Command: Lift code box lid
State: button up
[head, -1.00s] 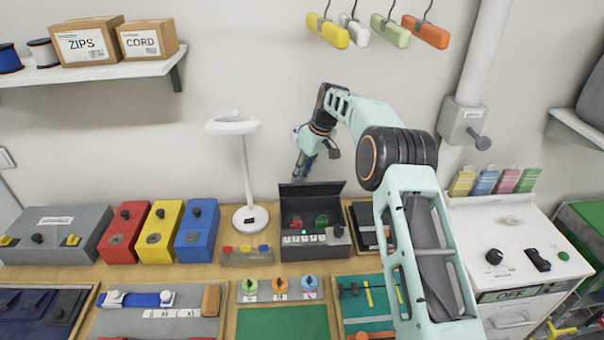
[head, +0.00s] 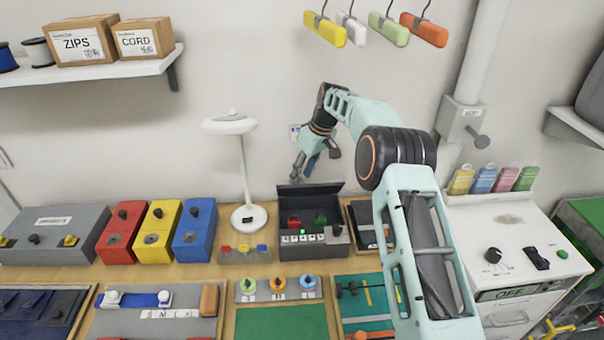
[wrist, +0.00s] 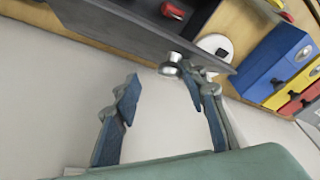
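The dark grey code box (head: 317,252) stands at the back of the bench, below my gripper in the head view. Its lid (head: 310,190) is raised and stands open at the rear of the box. Inside the box are a red and a green part above a row of white character tiles. My gripper (head: 303,173) is just above the lid's top edge, near the wall. In the wrist view my gripper (wrist: 157,80) has its fingers apart with nothing held between them. The dark lid (wrist: 125,32) is beyond the fingertips. A silver knob (wrist: 171,66) shows beside the right finger.
A white lamp (head: 247,217) stands left of the box, with blue (head: 196,233), yellow (head: 158,235) and red (head: 121,236) boxes further left. A dark tray (head: 367,225) is close on the right. The wall is close behind my gripper.

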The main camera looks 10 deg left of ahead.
jog(key=v, duration=0.7)
jog(key=shift+r, duration=0.2)
jog(key=shift+d, duration=0.1)
jog(key=shift+c, duration=0.5)
